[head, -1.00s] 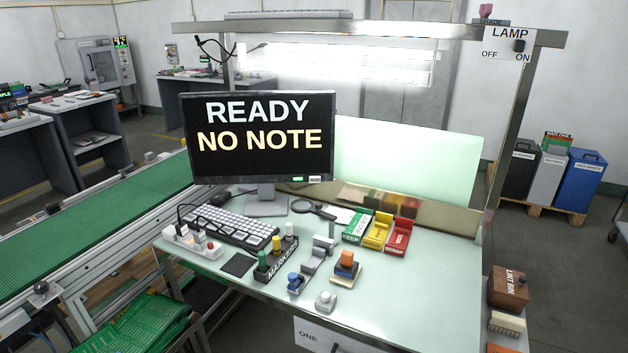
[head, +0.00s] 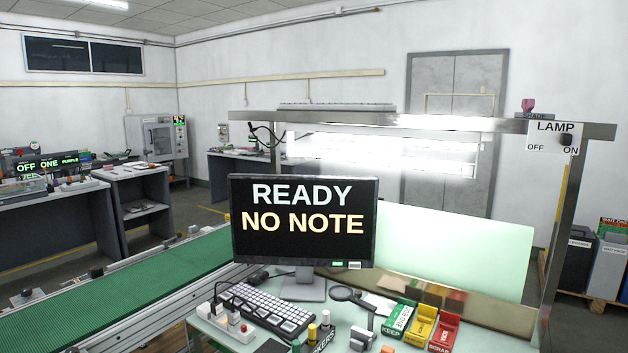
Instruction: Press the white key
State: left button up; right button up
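A black monitor (head: 303,218) on a stand shows "READY" and "NO NOTE". On its lower right bezel are a small green key (head: 337,265) and a small white key (head: 354,265) side by side; any lettering on them is too small to read. A keyboard (head: 266,309) with whitish keys lies on the bench in front of the monitor. I cannot tell from the picture alone which white key the task names. Neither of my grippers is in view.
A white power strip (head: 230,325) lies left of the keyboard. Markers, a magnifier (head: 352,297) and green, yellow and red boxes (head: 420,325) stand to its right. A green conveyor (head: 130,290) runs at left. A lamp switch (head: 566,140) hangs on the frame at right.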

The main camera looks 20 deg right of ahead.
aim_at(352, 265)
jog(key=l+z, duration=0.1)
jog(key=l, duration=0.3)
jog(key=i+l+z, duration=0.1)
jog(key=l, duration=0.3)
jog(key=i+l+z, duration=0.1)
jog(key=l, duration=0.3)
jog(key=i+l+z, duration=0.1)
jog(key=l, duration=0.3)
